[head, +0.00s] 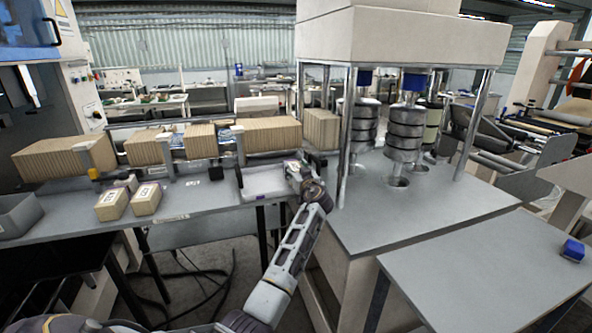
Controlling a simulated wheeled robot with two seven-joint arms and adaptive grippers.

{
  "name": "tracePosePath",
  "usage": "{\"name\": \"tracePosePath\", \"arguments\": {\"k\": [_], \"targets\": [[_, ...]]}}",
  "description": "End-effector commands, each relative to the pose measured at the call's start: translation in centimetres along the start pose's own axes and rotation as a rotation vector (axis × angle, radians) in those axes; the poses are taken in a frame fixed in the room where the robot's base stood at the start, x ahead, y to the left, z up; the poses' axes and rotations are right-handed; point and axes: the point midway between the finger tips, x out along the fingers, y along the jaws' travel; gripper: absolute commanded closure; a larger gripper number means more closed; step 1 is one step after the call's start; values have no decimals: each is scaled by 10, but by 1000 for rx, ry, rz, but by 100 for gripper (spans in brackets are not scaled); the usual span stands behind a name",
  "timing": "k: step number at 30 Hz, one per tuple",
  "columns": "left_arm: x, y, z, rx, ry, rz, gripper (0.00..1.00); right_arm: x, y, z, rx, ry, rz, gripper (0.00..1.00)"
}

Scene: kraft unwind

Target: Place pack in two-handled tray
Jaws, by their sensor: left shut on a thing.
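My left gripper (294,172) is at the tray's right part, seen from behind and small. I cannot tell whether that thing touches the tray floor. Other tan packs with white labels, one at the front left (112,206) and one beside it (146,202), lie on the bench left of the tray. My right gripper is not in view.
A row of brown kraft stacks (243,139) stands along the back of the bench. A grey bin (18,214) is at the far left. A machine with metal posts (345,140) rises right of the tray. A blue item (572,250) lies on the right table.

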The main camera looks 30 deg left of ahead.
Motion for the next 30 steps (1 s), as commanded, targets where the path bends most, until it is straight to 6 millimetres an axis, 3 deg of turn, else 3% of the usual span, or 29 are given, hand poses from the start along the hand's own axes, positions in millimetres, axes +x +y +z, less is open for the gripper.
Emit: {"name": "tracePosePath", "arguments": {"k": [6, 7, 11, 30], "targets": [[0, 0, 2, -1, 1, 0, 78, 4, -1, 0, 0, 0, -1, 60], [0, 0, 2, 0, -1, 0, 43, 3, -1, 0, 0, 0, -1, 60], [0, 0, 2, 0, -1, 0, 26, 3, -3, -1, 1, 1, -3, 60], [-5, 1, 0, 0, -1, 1, 25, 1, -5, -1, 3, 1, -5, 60]]}}
